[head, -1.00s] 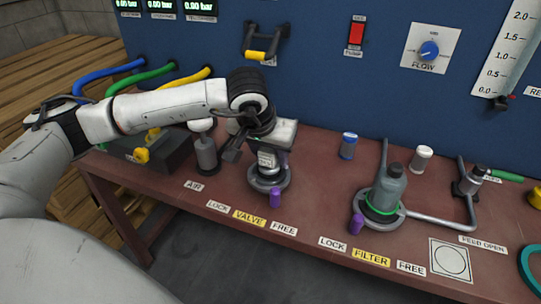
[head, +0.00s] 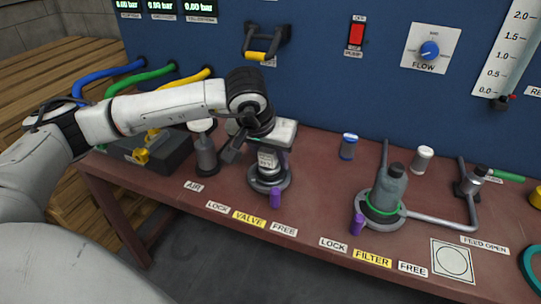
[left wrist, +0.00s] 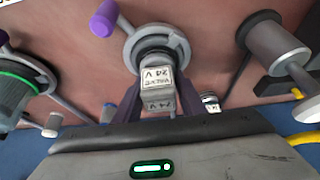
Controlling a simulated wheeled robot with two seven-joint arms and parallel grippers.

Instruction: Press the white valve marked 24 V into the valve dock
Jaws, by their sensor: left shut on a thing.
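The white valve (left wrist: 158,76) is marked VALVE 24 V in the left wrist view and stands upright at the middle of the valve dock (left wrist: 179,45). In the head view the valve (head: 267,158) sits over the dock's grey round base (head: 269,186), behind the VALVE label. Its lower end meets the dock's centre; I cannot tell how deep it sits. My left gripper (head: 272,150) is shut on the valve from above, and its dark fingers flank it in the wrist view. The dock's purple-ended lever (head: 275,198) points to the front. My right gripper is not in view.
The filter dock (head: 385,212) with a grey bottle (head: 391,184) stands to the right. A grey air fitting (head: 206,155) stands close on the left. A blue-banded cylinder (head: 348,146) and a white cylinder (head: 422,159) stand behind. The bench front carries labels.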

